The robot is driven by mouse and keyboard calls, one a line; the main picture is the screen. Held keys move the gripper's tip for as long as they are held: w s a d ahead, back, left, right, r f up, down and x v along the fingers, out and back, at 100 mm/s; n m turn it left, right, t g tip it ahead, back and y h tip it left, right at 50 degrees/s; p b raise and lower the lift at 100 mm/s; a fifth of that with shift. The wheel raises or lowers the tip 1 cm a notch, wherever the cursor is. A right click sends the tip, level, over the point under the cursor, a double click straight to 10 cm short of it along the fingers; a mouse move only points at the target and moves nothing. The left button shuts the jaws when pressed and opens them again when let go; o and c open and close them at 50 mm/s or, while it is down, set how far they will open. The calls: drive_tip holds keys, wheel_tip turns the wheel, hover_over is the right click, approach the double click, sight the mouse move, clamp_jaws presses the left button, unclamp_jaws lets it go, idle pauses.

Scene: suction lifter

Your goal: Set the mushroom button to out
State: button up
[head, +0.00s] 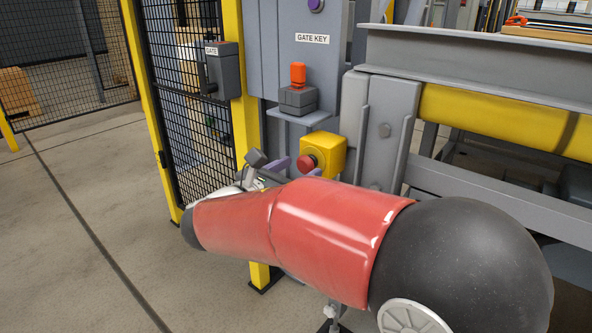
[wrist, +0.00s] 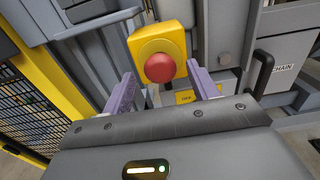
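The red mushroom button (head: 307,162) sits on the front of a yellow box (head: 331,152) fixed to the grey machine post. In the wrist view the button (wrist: 159,68) faces me on its yellow box (wrist: 157,40). My gripper (wrist: 166,90) is open, with its two purple fingers well apart, one to each side of the button and below its box in the picture. I see no finger touching the button. In the head view my red arm hides most of the gripper. Whether the button is in or out I cannot tell.
A grey box with an orange top (head: 298,88) stands on a small shelf above the yellow box. A GATE switch (head: 222,70) is on the yellow post to the left. A dark handle (wrist: 262,73) is at the right in the wrist view. Open floor lies left.

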drive_tip(key=v, duration=0.7)
drive_tip(key=shift+s+a, duration=0.25)
drive_tip(key=shift+s, duration=0.1)
drive_tip(key=s+d+f+m+g+y, duration=0.1)
drive_tip(key=s+d+f+m+g, duration=0.1)
drive_tip(key=d+m+g, duration=0.3)
drive_tip(key=s+d+f+m, duration=0.1)
drive_tip(key=s+d+m, duration=0.1)
drive_tip(key=d, duration=0.6)
drive_tip(key=s+d+f+m+g+y, duration=0.1)
drive_tip(key=s+d+f+m+g, duration=0.1)
drive_tip(key=d+m+g, duration=0.3)
drive_tip(key=s+d+f+m+y, duration=0.2)
drive_tip(key=s+m+y, duration=0.2)
drive_tip(key=s+m, duration=0.2)
drive_tip(key=s+d+f+m+t+y+p, duration=0.1)
drive_tip(key=s+m+y, duration=0.4)
drive_tip(key=m, duration=0.5)
wheel_tip(320, 180, down, 2)
drive_tip(key=shift+s+d+f, duration=0.2)
drive_tip(key=shift+s+d, duration=0.35)
idle(0.5)
